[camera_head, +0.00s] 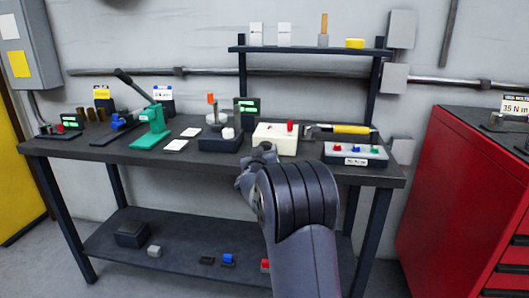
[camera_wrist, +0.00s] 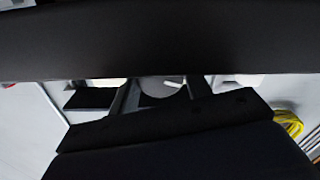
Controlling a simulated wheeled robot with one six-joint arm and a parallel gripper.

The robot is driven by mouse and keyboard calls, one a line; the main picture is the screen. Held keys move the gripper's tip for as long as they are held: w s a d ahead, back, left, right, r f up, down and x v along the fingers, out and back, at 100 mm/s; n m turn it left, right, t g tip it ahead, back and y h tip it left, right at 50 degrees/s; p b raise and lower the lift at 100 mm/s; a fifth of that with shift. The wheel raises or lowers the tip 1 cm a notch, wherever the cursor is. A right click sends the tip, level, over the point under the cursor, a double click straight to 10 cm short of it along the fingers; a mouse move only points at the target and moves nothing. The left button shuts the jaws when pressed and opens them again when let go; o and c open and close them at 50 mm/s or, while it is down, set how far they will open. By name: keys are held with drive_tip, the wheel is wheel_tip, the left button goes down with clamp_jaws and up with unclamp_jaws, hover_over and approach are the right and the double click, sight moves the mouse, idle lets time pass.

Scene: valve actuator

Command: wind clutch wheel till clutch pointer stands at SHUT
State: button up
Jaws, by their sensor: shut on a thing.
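My gripper (camera_wrist: 162,92) shows in the wrist view with its two fingers on either side of a pale grey round part, which looks like the clutch wheel (camera_wrist: 160,86). The fingers are shut on it; a dark bar across the picture hides much of the view. In the head view my arm reaches to the bench's front edge, just before a cream box (camera_head: 276,138) with a red knob on top. My own wrist hides the fingers and the wheel there. I cannot make out the clutch pointer or a SHUT mark in either view.
The dark bench (camera_head: 95,146) also holds a green press (camera_head: 152,127), a dark-based device (camera_head: 220,141) left of the cream box, and a tray with coloured knobs (camera_head: 356,155) at right. A yellow-handled tool (camera_head: 352,129) lies behind. A red cabinet (camera_head: 455,190) stands at right.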

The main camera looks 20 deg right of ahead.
drive_tip(key=shift+m, duration=0.4)
drive_tip(key=m, duration=0.3)
drive_tip(key=shift+m+b, duration=0.3)
drive_tip(key=shift+b, duration=0.05)
drive_tip(key=shift+m+b, duration=0.4)
drive_tip(key=shift+m, duration=1.2)
drive_tip(key=o, duration=1)
drive_tip(key=shift+s, duration=0.1)
drive_tip(key=v, duration=1)
drive_tip(key=shift+s+a+p, duration=0.25)
drive_tip(key=shift+p, duration=0.05)
